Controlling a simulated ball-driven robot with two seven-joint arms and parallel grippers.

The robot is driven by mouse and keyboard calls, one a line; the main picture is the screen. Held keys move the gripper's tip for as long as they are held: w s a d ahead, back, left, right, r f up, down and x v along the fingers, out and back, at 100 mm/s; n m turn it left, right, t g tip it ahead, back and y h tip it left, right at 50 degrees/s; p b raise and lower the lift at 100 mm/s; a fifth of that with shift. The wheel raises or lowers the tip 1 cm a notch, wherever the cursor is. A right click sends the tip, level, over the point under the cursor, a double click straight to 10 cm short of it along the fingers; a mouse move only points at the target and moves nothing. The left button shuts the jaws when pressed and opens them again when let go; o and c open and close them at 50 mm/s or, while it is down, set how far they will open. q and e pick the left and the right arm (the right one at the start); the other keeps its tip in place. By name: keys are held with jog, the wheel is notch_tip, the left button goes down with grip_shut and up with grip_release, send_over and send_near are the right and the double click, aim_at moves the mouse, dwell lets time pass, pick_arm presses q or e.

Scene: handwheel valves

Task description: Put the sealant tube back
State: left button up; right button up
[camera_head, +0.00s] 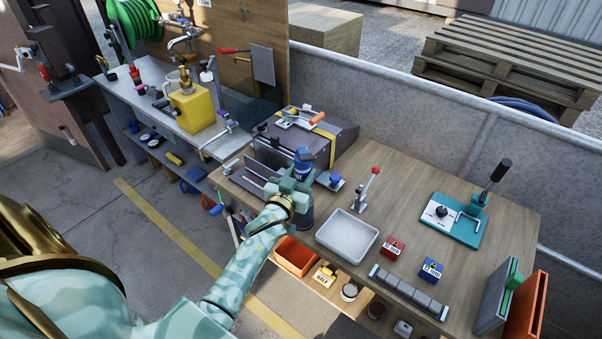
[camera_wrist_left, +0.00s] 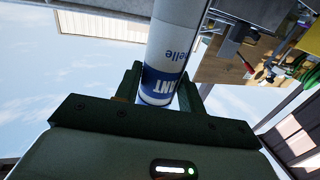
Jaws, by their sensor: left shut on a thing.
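The sealant tube (camera_head: 303,164) is white and blue with printed lettering. My left gripper (camera_head: 297,183) is shut on it, over the left part of the wooden workbench (camera_head: 413,208). In the left wrist view the tube (camera_wrist_left: 178,45) stands between the two dark fingers of the gripper (camera_wrist_left: 160,88), its blue printed end close to the palm. In the head view the hand hides the tube's lower part. I cannot tell whether the tube touches anything below. My right gripper is not in view.
A dark slotted rack (camera_head: 268,160) and a grey sloped box (camera_head: 330,140) stand close beside the gripper. A white tray (camera_head: 347,237), a red box (camera_head: 391,248) and a blue box (camera_head: 431,269) sit to the right. Bare bench lies behind them.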

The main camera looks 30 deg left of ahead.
pick_arm(q)
jog(key=shift+f+b, duration=1.7)
jog(key=shift+f, duration=0.5)
jog(key=o, duration=1.8)
jog(key=shift+o, duration=0.2)
jog(key=shift+s, duration=0.1)
jog(key=s+d+p, duration=0.2)
jog(key=s+p, duration=0.2)
jog(key=s, duration=0.6)
jog(key=shift+s, duration=0.1)
